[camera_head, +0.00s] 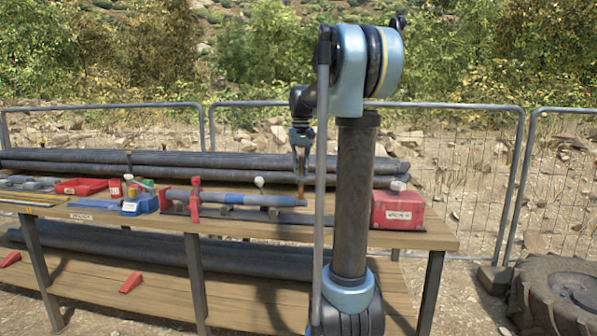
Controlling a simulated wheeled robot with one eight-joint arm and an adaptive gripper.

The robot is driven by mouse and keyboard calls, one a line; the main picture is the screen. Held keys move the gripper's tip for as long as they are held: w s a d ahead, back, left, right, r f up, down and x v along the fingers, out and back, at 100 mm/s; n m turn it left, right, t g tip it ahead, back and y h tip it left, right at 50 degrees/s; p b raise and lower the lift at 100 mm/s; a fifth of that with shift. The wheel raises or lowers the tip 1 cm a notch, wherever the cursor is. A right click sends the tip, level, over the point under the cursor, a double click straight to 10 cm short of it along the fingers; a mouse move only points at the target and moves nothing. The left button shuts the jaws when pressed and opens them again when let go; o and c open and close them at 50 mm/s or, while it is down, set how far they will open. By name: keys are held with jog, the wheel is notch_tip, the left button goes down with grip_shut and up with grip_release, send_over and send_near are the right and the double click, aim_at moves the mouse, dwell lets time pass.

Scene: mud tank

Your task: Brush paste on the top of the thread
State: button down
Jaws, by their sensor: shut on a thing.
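A blue-grey pipe (235,198) lies level on a stand on the workbench, with a red clamp (195,200) around its left part. Its right end (288,201) is darker grey and looks like the threaded part, but thread detail is too small to see. My gripper (301,148) points down above this end, shut on a thin brush (301,180) with a brownish-orange lower part. The brush hangs upright with its tip at or just above the right end of the pipe; I cannot tell whether they touch. I cannot make out paste on the thread.
My arm hides part of the workbench (430,238) right of the pipe. A red box (397,212) stands at the right end. A blue bin (139,206), a red tray (81,187) and small items lie at left. Long dark pipes (230,162) run along the back.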

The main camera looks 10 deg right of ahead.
jog(key=shift+s+d+f, duration=0.1)
jog(key=shift+s+d, duration=0.1)
jog(key=shift+d, duration=0.4)
dwell(2.2)
jog(key=shift+r, duration=3)
